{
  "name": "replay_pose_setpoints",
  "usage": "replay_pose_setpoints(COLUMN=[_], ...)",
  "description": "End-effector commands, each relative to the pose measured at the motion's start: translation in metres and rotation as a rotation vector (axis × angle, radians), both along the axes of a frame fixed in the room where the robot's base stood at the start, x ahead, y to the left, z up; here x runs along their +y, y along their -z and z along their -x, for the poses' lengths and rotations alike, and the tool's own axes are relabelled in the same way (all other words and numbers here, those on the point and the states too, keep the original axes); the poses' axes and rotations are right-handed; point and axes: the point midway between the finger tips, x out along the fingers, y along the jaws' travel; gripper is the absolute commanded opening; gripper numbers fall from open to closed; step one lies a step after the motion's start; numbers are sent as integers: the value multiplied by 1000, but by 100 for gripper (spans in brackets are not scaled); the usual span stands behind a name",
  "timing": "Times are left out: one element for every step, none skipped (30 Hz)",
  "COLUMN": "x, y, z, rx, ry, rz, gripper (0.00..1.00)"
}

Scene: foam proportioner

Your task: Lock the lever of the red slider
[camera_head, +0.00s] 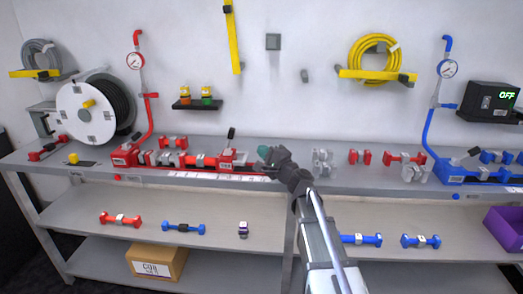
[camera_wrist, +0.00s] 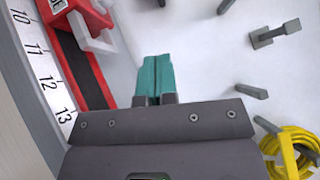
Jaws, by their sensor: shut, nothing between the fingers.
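The red slider (camera_head: 228,157) sits near the right end of the red rail on the tabletop in the head view. Its lever (camera_head: 231,134) has a dark handle and stands nearly upright, slightly tilted. My gripper (camera_head: 263,151), with teal fingertips, is just right of the slider and apart from the lever. In the wrist view my gripper (camera_wrist: 153,76) has its teal fingers pressed together, with nothing between them. A red and white part of the rail assembly (camera_wrist: 88,22) shows at the top left there; I cannot tell if the lever is in that view.
A white ruler strip (camera_wrist: 38,70) runs along the red rail (camera_wrist: 82,62). Grey blocks (camera_head: 323,160) stand right of my arm on the table. A shelf with bottles (camera_head: 196,104) hangs on the wall above. A yellow hose (camera_wrist: 290,150) shows at the lower right in the wrist view.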

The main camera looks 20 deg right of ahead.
Motion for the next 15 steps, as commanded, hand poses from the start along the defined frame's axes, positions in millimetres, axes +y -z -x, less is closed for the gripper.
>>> replay_pose_setpoints(x=[5,7,10,13,16,19,22,24,27,34,39,45,49,52,56], y=[-4,-6,-7,-9,-10,-12,-13,-14,-15,-17,-19,-20,-21,-22,-23], z=[-13,-19,-27,-34,-40,-47,-53,-59,-67,-67,-67,-69,-70,-71,-73], rx=[-1,0,0,0,0,0,0,0,0,0,0,0,0,0,0], ry=[-3,-3,-2,-2,-2,-3,-3,-2,-2,-3,-4,-3,-3,-3,-3], rz=[0,1,0,0,-1,-1,-1,-1,0,1,1,1,-1,-1,-1], gripper=[0,0,0,0,0,0,0,0,0,0,0,0,0,0,0])
